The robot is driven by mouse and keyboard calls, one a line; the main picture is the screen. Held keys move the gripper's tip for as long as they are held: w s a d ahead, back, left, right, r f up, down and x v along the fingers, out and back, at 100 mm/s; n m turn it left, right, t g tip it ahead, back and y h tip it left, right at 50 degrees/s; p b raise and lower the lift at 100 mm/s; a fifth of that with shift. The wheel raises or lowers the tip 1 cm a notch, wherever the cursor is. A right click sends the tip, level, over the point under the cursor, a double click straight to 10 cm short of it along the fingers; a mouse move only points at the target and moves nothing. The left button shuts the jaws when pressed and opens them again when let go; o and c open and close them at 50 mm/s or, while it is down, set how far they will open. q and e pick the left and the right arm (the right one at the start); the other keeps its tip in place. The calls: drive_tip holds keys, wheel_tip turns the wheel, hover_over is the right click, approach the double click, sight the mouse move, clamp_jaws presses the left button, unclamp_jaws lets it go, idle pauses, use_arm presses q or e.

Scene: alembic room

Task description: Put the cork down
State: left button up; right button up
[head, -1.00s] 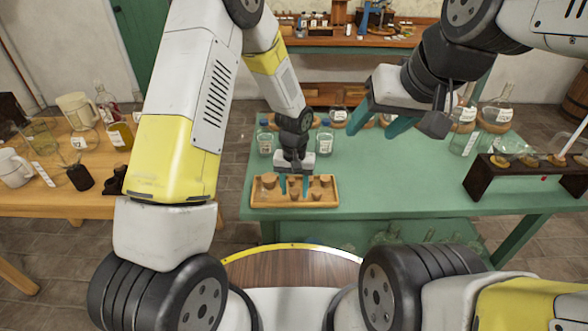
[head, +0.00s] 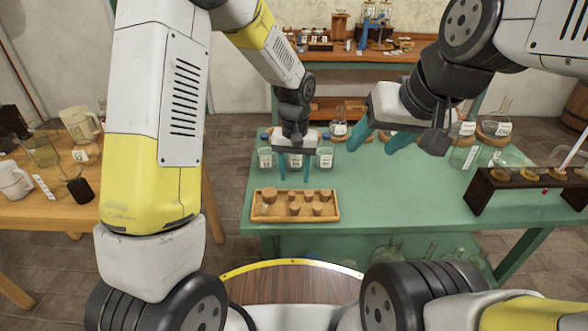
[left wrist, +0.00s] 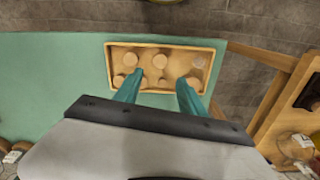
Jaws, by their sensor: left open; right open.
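Several corks, one of them a cork (head: 269,195) at the back left, stand in a shallow wooden tray (head: 334,217) at the front of the green table. The tray also shows in the left wrist view (left wrist: 108,62), with corks such as this cork (left wrist: 131,60) in it. My left gripper (head: 294,176) is open and empty, above and behind the tray in the head view. Its teal fingers (left wrist: 156,98) are apart in the left wrist view, with nothing between them. My right gripper (head: 378,138) is open and empty above the middle of the green table.
Labelled bottles with blue caps (head: 325,157) stand behind my left gripper. A dark wooden rack (head: 487,190) holding glassware stands at the right of the green table (head: 400,205). A wooden side table (head: 30,205) with mugs is at the left. The table's middle is clear.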

use_arm(q)
drive_tip(key=s+a+r+t+h, duration=0.1)
drive_tip(key=s+a+r, duration=0.25)
drive_tip(key=r, duration=0.25)
drive_tip(key=s+a+r+n+t, duration=0.1)
drive_tip(key=s+a+r+t, duration=0.2)
drive_tip(key=r, duration=0.4)
drive_tip(key=s+a+r+h, duration=0.1)
drive_tip(key=s+a+r, duration=0.3)
drive_tip(key=a+r, duration=0.15)
drive_tip(key=s+a+r+t, duration=0.2)
drive_tip(key=s+a+r, duration=0.1)
drive_tip(key=s, duration=0.6)
drive_tip(key=shift+r, duration=0.35)
